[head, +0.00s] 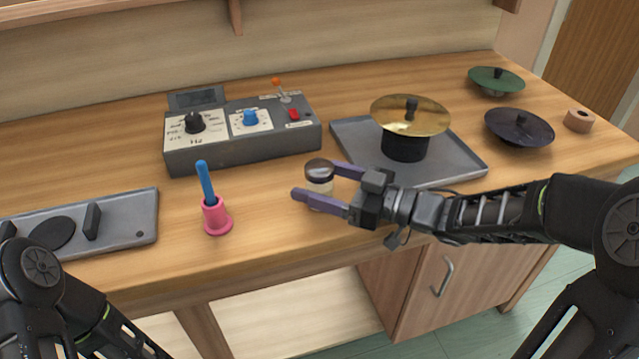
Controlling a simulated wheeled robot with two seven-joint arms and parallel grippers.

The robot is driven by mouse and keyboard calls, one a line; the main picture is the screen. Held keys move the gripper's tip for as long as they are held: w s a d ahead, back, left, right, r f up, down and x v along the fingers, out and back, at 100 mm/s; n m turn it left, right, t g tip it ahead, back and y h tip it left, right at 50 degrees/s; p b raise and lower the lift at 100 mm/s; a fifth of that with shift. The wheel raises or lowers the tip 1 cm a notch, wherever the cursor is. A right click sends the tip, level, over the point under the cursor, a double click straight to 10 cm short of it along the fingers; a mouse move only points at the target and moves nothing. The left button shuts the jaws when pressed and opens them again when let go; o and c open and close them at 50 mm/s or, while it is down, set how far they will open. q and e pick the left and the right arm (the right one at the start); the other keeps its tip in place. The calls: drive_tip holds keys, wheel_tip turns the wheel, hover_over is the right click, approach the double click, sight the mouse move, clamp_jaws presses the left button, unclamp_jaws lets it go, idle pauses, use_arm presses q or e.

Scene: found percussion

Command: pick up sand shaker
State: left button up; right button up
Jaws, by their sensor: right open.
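The sand shaker (319,184) looks like a small clear jar with a dark lid and pale contents. It stands upright on the wooden table near the front edge, in the middle of the head view. My right gripper (315,180) reaches in from the right, with its two purple fingers open on either side of the jar. The near finger hides part of the jar's lower side. I cannot tell whether either finger touches it. My left arm shows at the lower left, but its gripper is out of view.
A grey control box (240,150) with knobs stands behind. A grey tray (455,160) holds a black pot with a brass lid (405,112). A pink holder (217,217) with a blue stick (205,181) stands left. A grey plate (145,215) lies far left.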

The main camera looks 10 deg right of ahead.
clamp_jaws()
idle(0.6)
